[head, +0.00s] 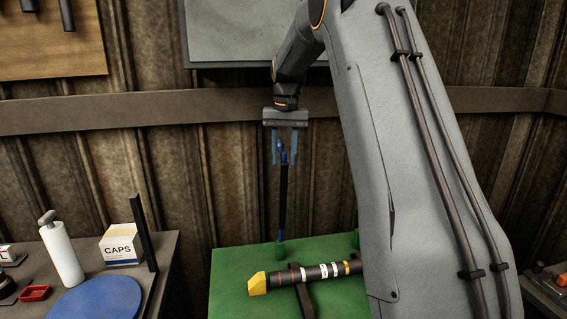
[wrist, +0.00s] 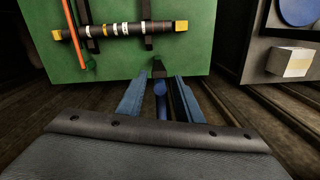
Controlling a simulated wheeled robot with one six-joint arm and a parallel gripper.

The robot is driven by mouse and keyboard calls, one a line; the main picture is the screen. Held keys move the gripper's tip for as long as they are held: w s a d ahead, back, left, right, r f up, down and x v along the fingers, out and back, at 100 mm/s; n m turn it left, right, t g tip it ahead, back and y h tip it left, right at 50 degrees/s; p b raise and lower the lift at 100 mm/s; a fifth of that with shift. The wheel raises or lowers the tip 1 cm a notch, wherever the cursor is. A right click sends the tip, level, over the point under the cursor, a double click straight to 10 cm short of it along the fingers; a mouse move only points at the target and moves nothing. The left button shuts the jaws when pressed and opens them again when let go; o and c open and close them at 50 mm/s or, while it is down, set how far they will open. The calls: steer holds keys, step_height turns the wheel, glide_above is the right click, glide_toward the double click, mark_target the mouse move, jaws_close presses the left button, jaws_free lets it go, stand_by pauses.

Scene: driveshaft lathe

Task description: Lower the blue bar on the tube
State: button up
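The blue bar (head: 283,190) stands nearly upright at the back edge of the green table, dark along its shaft with a blue upper end. Its foot sits in a small green mount. The tube (head: 318,272) lies across the table, black with light bands and a yellow end; it also shows in the wrist view (wrist: 115,30). The bar stands up behind the tube, apart from it. My gripper (head: 284,160) is open, pointing down, with its blue fingers on either side of the bar's blue top. In the wrist view, the blue top (wrist: 161,103) shows between the fingers with gaps on both sides.
A dark bench at the left holds a blue disc (head: 95,300), a white bottle (head: 62,250) and a CAPS box (head: 120,245). A corrugated wall stands behind.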

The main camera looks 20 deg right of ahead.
mark_target(283, 166)
steer(key=shift+f+p, duration=0.5)
steer(key=shift+f, duration=1.15)
steer(key=c, duration=0.7)
jaws_close()
steer(key=shift+a, duration=0.1)
